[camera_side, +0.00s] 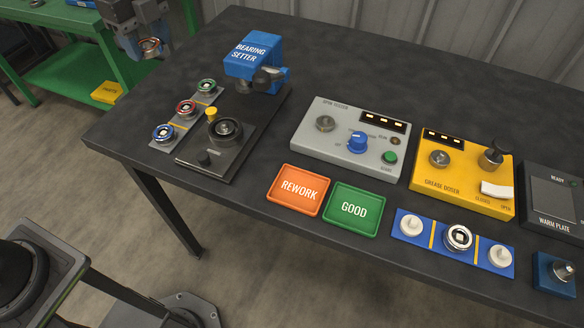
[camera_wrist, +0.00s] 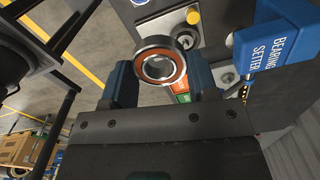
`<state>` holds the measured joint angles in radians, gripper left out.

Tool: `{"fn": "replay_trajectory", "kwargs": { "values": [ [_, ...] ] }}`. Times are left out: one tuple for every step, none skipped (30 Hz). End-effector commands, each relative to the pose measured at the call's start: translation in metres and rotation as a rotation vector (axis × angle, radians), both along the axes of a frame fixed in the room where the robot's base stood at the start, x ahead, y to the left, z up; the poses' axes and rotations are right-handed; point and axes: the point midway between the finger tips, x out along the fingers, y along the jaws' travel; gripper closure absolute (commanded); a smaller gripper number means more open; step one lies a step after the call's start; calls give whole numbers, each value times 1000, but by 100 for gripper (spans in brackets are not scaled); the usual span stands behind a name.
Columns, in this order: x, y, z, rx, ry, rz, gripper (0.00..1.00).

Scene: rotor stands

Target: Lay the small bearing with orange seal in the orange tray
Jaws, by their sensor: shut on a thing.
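My gripper (camera_side: 148,40) is at the top left of the side view, off the far left end of the bench. It is shut on the small bearing with orange seal (camera_side: 152,45). In the wrist view the bearing (camera_wrist: 158,66) sits between the two blue fingers of my gripper (camera_wrist: 160,78), its orange ring facing the camera. The orange tray (camera_side: 283,205), marked REWORK, lies flat near the front edge of the bench and looks empty. The bearing is far from the tray.
A green GOOD tray (camera_side: 342,226) lies right beside the orange one. The blue bearing setter (camera_side: 253,60) stands upright at the back left, near a strip (camera_side: 182,122) of ringed parts. A grey spin tester (camera_side: 320,151) stands behind the trays.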

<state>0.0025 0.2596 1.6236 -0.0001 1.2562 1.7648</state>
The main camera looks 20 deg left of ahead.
Motion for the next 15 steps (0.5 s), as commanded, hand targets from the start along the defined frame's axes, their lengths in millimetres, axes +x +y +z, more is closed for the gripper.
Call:
{"fn": "replay_trajectory", "kwargs": {
  "values": [
    [1, 0, 11, 0, -4, 0, 73],
    [0, 0, 17, 0, -4, 0, 73],
    [1, -6, 16, 0, 1, -38, 73],
    [1, -10, 15, 0, 2, -75, 73],
    [2, -14, 15, 0, 2, -109, 73],
    [2, -20, 16, 0, 2, -157, 73],
    [3, -25, 16, 0, 2, -194, 73],
    [3, -29, 16, 0, 2, -232, 73],
    [4, -37, 15, 0, 1, -290, 73],
    [4, -42, 15, 0, 1, -337, 73],
    [4, -48, 16, 0, 2, -384, 73],
    [4, -58, 16, 0, 2, -460, 73],
    [4, -65, 16, 1, 2, -518, 73],
    [4, -74, 16, 1, 2, -584, 73],
    [4, -85, 15, 0, 3, -675, 73]
  ]
}}
